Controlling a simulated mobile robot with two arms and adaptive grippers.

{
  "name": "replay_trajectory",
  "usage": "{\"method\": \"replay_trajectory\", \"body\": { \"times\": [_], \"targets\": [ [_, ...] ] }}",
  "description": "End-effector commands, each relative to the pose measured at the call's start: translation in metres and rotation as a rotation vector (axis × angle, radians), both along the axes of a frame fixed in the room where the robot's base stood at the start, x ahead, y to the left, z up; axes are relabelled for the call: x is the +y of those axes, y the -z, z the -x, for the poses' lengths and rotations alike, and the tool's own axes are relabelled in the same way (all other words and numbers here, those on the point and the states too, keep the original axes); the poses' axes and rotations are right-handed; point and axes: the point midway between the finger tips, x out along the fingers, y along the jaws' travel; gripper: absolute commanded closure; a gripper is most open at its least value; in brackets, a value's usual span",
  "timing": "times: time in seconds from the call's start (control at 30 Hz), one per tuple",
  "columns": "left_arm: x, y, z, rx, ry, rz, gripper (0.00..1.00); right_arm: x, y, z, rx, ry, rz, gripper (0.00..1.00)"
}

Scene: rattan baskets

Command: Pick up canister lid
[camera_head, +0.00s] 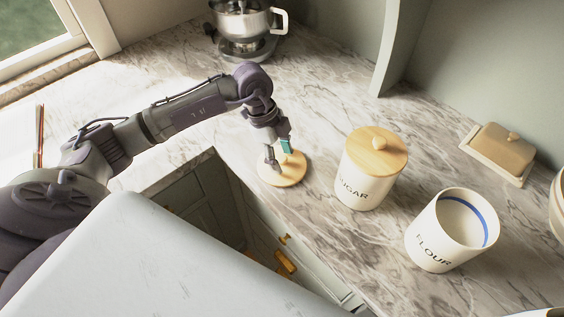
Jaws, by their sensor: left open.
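A round wooden canister lid (284,176) with a small knob lies on the marble counter near its front edge. My left gripper (278,157) points down over the lid, with its open fingers around or close beside the knob. I cannot tell whether they touch it. The flour canister (430,243) stands uncovered at the right, white with a blue ring inside. The sugar canister (360,186) stands between them with a wooden lid (376,151) on it. My right gripper is not in view.
A lidded butter dish (499,152) stands at the back right. A stand mixer with a metal bowl (242,22) stands at the back. Marble counter (320,95) is clear behind the lid. Cabinet drawers (275,235) are below the front edge.

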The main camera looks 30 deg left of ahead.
Motion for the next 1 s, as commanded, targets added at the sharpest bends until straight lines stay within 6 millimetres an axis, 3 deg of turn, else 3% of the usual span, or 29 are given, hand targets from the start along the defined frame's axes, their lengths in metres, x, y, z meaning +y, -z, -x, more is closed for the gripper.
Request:
{"method": "replay_trajectory", "body": {
  "times": [0.03, 0.37, 0.73, 1.0],
  "targets": [
    [0.000, 0.000, 0.000, 0.000, 0.000, 0.000, 0.43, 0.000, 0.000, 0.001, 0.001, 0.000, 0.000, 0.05],
    [0.000, 0.000, 0.000, 0.000, 0.000, 0.000, 0.98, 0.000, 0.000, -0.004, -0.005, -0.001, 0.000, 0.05],
    [0.000, -0.006, -0.001, -0.003, -0.001, 0.001, 1.00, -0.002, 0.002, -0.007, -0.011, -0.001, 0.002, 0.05],
    [0.000, -0.055, -0.001, -0.007, 0.001, 0.000, 1.00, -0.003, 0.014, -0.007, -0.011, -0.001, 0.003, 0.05]
  ]
}}
